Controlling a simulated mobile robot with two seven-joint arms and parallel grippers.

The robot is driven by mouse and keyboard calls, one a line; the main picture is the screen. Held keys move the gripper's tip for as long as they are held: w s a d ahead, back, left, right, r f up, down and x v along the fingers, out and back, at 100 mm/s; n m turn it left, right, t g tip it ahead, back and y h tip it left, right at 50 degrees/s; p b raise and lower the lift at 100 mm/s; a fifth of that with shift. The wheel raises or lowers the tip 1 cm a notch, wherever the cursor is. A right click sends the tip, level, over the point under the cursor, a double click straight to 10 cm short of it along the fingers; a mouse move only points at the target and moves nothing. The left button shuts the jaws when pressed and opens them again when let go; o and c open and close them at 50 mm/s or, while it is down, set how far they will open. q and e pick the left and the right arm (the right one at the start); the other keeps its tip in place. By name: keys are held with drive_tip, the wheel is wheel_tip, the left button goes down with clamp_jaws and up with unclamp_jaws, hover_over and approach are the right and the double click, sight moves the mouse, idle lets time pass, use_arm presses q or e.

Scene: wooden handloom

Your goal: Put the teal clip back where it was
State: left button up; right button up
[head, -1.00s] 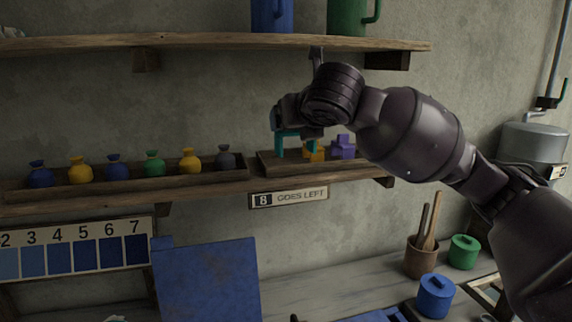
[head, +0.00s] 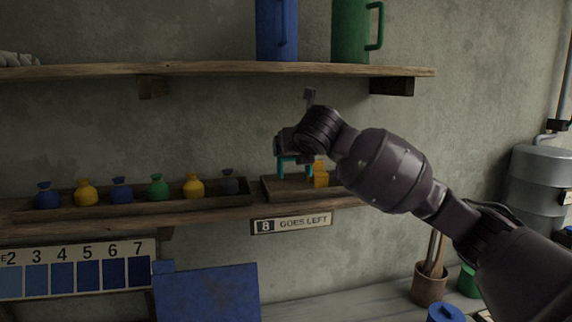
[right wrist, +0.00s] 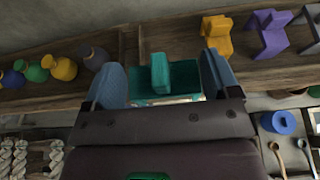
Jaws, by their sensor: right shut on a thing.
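The teal clip (head: 281,168) is at the left end of the small wooden tray (head: 272,192) on the lower shelf. My right gripper (head: 295,154) is above it and shut on it. In the right wrist view the teal clip (right wrist: 160,77) sits between the two blue-grey fingers of my right gripper (right wrist: 162,82). I cannot tell whether the clip touches the tray. A yellow clip (head: 321,175) stands on the tray to its right. A purple clip (right wrist: 270,33) shows in the right wrist view; my arm hides it in the head view. My left gripper is not in view.
A long tray (head: 140,212) with several small coloured sacks lies just left. An upper shelf (head: 210,71) with a blue jug (head: 276,30) and a green jug (head: 350,32) is overhead.

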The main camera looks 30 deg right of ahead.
drive_tip(key=w+d+p, duration=0.2)
drive_tip(key=w, duration=0.7)
drive_tip(key=shift+d+f, duration=0.15)
drive_tip(key=shift+f, duration=3.05)
drive_tip(key=shift+w+f+p, duration=0.2)
drive_tip(key=shift+f+p, duration=0.05)
drive_tip(key=shift+p, duration=0.15)
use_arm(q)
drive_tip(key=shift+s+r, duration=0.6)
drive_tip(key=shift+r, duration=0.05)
use_arm(e)
drive_tip(key=shift+d+f, duration=0.1)
drive_tip(key=shift+f, duration=0.15)
drive_tip(key=o, duration=0.8)
